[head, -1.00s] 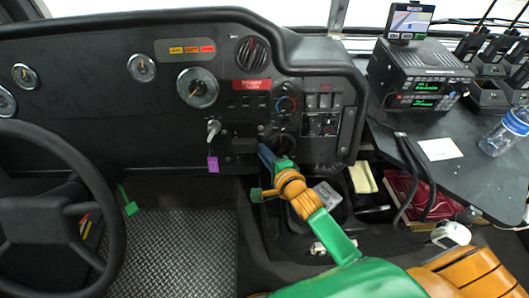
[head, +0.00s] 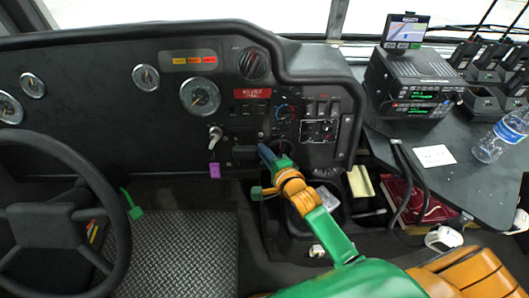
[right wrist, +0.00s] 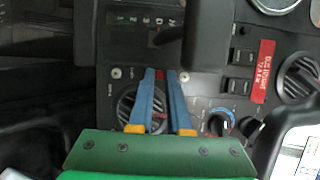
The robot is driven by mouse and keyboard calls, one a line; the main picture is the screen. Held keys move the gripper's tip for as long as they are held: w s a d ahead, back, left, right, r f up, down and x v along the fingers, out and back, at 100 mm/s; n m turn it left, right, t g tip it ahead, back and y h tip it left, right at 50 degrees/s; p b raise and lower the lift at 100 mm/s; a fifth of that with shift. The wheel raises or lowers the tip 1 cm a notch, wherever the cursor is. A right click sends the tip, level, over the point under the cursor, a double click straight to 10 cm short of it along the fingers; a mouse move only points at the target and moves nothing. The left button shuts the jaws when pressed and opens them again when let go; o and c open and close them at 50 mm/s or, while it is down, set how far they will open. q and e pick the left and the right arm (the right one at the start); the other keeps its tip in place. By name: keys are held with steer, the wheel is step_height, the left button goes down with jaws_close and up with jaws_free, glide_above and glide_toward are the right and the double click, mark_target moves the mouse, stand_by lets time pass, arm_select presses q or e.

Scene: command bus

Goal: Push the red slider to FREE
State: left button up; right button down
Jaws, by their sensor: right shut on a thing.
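My right gripper (head: 263,149) reaches the dashboard just beside the black lever (head: 244,148). In the right wrist view its two blue fingers (right wrist: 161,72) point at the panel with their tips close together. A small reddish piece, seemingly the red slider (right wrist: 160,74), shows between the tips, and the jaws are shut on it. Most of it is hidden by the fingers. The black lever (right wrist: 206,35) hangs close to the right of the fingertips in that view. I cannot read a FREE mark. My left gripper is not in view.
The steering wheel (head: 110,235) is at the left. A radio (head: 415,85) and a bottle (head: 498,137) are on the right-hand console.

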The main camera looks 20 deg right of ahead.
steer(key=shift+w+r, duration=0.1)
steer(key=shift+r, duration=0.1)
steer(key=c, duration=0.8)
jaws_free()
steer(key=shift+c, duration=0.2)
steer(key=a+p+v, duration=0.1)
steer(key=v, duration=0.6)
steer(key=shift+d, duration=0.5)
steer(key=shift+f, duration=0.1)
